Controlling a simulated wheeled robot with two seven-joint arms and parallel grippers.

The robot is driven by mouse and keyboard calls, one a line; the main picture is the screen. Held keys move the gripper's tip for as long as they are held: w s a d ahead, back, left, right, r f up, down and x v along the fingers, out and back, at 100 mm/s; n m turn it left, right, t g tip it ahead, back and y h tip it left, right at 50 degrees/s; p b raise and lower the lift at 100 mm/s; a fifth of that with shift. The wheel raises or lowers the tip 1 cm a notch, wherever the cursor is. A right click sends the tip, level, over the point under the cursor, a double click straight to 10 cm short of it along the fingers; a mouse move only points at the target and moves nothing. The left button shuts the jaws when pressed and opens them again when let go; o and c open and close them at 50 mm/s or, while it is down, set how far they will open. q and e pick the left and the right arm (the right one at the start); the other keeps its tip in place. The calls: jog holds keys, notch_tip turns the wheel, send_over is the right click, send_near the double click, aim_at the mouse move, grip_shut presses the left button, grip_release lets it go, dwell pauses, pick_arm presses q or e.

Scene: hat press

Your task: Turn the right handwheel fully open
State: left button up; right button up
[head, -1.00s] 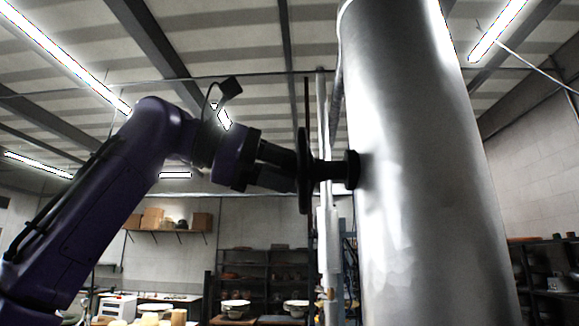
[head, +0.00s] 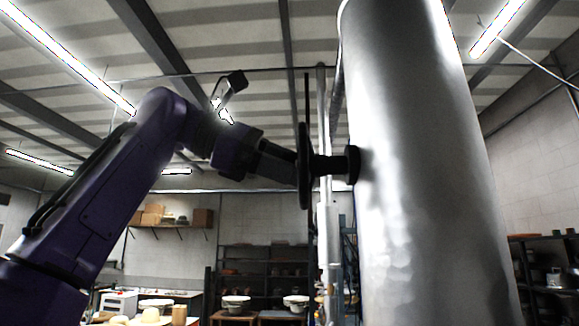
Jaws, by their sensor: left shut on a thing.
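The black handwheel (head: 305,165) is seen nearly edge-on in the head view. Its short stem (head: 330,165) runs right to a flange on the side of the tall silver cylinder (head: 420,200). My purple left arm comes in from the left, and my left gripper (head: 296,172) is at the near-left face of the wheel. It is shut on the wheel's rim or a spoke; which one I cannot tell, as the fingertips are dark against the wheel. My right gripper is not in view.
The silver cylinder fills the right of the view. Thin vertical pipes (head: 322,220) stand just behind the wheel. Shelves with bowls (head: 265,270) and a wall shelf with boxes (head: 172,220) are far back. The space left of the wheel, above my arm, is open.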

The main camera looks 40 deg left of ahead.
pick_arm(q)
jog(key=o, duration=0.7)
jog(key=shift+o, duration=0.2)
jog(key=shift+d, duration=0.15)
jog(key=shift+w, duration=0.1)
